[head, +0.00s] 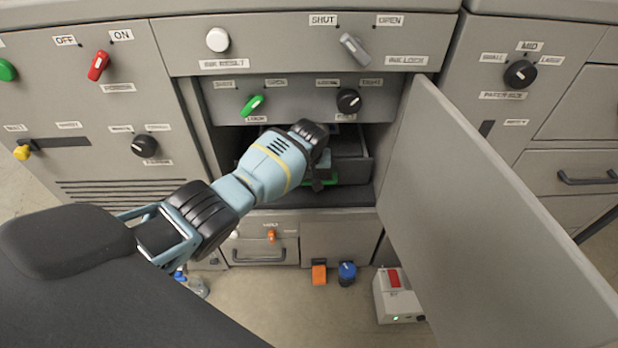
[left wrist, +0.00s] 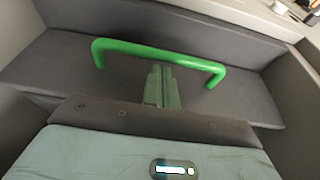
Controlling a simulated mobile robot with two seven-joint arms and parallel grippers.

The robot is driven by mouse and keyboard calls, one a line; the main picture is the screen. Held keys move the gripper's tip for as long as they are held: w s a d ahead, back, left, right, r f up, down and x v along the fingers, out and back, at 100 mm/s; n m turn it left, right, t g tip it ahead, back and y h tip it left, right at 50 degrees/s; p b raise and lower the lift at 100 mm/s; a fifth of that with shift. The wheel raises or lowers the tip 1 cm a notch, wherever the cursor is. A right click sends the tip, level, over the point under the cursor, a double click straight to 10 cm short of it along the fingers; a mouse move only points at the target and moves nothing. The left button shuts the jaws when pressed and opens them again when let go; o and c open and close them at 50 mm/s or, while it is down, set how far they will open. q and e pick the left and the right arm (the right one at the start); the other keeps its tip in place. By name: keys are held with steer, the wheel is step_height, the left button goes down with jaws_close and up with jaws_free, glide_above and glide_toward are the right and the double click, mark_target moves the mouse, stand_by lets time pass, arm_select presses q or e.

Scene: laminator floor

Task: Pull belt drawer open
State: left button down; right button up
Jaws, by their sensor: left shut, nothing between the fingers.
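The dark belt drawer (head: 352,171) sits inside the open compartment in the head view, partly hidden by my left arm. Its green handle (head: 326,182) shows only as a small strip beside my gripper. In the left wrist view the green handle (left wrist: 158,54) is a wide bar with bent ends, on a dark grey face. My left gripper (left wrist: 160,70) is shut and empty, its fingertips close to the middle of the bar. Whether they touch it cannot be told. In the head view my left gripper (head: 317,183) is mostly hidden by its wrist. My right gripper is not in view.
A large grey door (head: 480,190) stands open right of the compartment. A panel with a green knob (head: 252,105) and a black knob (head: 348,100) hangs above it. Below are a small drawer (head: 262,250) and a white box (head: 396,295) on the floor.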

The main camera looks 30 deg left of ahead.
arm_select(q)
steer(key=shift+b+x, duration=0.4)
steer(key=shift+x, duration=0.5)
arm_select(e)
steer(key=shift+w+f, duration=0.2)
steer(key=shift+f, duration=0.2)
arm_select(q)
steer(key=shift+s, duration=0.15)
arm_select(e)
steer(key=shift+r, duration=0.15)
